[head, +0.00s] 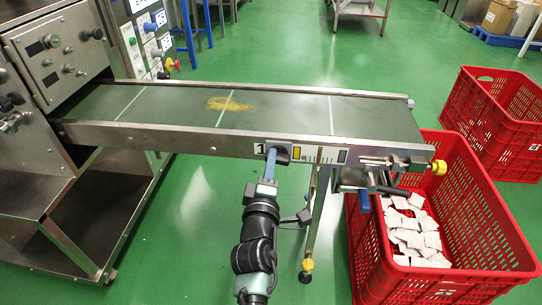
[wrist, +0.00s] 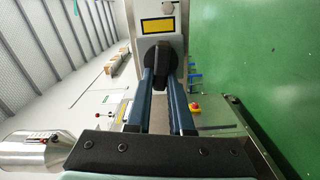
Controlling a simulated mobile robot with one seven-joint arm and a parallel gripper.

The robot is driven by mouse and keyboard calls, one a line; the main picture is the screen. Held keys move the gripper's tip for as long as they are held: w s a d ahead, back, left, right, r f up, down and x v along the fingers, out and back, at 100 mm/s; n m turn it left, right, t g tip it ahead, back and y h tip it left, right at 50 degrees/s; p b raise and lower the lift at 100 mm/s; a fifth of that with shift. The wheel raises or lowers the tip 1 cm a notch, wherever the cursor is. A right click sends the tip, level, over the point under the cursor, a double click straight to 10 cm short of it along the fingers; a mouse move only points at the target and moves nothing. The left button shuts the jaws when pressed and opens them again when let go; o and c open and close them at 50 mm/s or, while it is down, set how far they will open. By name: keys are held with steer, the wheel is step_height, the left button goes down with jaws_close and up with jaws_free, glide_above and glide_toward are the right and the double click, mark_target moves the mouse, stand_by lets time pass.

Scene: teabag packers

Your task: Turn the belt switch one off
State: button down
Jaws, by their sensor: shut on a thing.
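The belt switch one (head: 283,153) is a black knob on the side rail of the conveyor, right of a white "1" label (head: 260,150). My gripper (head: 271,158) reaches up to it from the front of the belt. In the wrist view, the black knob (wrist: 155,50) shows at the tips of the blue fingers of my gripper (wrist: 159,75), below a yellow label (wrist: 158,26).
The conveyor belt (head: 180,105) carries a patch of yellow-brown powder (head: 230,103). A red crate (head: 480,220) with several white teabags (head: 412,235) stands below the belt's right end. Another red crate (head: 500,115) stands behind it. Green floor (head: 200,215) is clear left of my arm.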

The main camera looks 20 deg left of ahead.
steer(key=shift+f+n, duration=0.1)
steer(key=shift+n, duration=0.9)
steer(key=c, duration=0.8)
jaws_free()
steer(key=shift+p, duration=0.3)
steer(key=p+v, duration=0.3)
steer(key=v, duration=1)
steer(key=shift+w, duration=0.1)
